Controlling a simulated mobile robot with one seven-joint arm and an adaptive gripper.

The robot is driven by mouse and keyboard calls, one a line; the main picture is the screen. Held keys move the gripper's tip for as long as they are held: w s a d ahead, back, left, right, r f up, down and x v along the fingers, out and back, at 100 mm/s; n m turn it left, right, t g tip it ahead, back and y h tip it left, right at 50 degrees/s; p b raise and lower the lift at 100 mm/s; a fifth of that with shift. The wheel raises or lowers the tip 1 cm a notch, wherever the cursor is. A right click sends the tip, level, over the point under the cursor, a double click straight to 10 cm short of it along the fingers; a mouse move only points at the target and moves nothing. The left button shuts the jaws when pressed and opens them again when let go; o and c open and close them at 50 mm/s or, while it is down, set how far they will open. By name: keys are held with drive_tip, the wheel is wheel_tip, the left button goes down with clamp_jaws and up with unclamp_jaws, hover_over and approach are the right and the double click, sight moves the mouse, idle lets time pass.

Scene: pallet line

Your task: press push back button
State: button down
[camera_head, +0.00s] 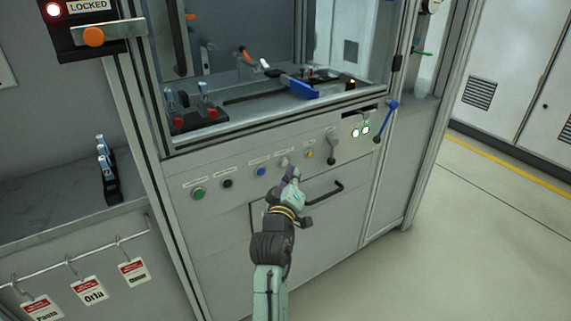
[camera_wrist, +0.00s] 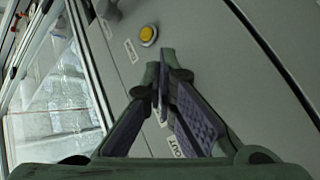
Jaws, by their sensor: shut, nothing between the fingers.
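A row of buttons runs along the front panel (camera_head: 215,240) of the cabinet: green (camera_head: 198,193), black (camera_head: 227,184), blue (camera_head: 261,171) and yellow (camera_head: 309,154). A pale control (camera_head: 284,160) sits between blue and yellow, partly behind my fingers. The labels above them are too small to read, so I cannot tell which is push back. My gripper (camera_head: 292,172) is shut and empty, in front of the panel between the blue and yellow buttons. In the wrist view, the fingertips (camera_wrist: 167,62) meet just below the yellow button (camera_wrist: 148,34); contact cannot be told.
A dark handle (camera_head: 325,194) sticks out below. A glass window closes the workspace above. Tags (camera_head: 94,288) hang at left.

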drive_tip(key=shift+w+a, duration=0.1)
drive_tip(key=shift+w, duration=0.05)
idle(0.7)
drive_tip(key=shift+w+a, duration=0.15)
drive_tip(key=shift+w, duration=0.05)
drive_tip(key=shift+w+a, duration=0.25)
drive_tip(key=shift+w, duration=0.1)
idle(0.7)
idle(0.3)
drive_tip(key=shift+s+d, duration=0.5)
drive_tip(key=shift+s, duration=0.2)
drive_tip(key=s+d+p, duration=0.1)
drive_tip(key=s, duration=0.1)
drive_tip(key=s+d+p, duration=0.1)
drive_tip(key=s+d, duration=0.1)
idle(0.3)
idle(0.4)
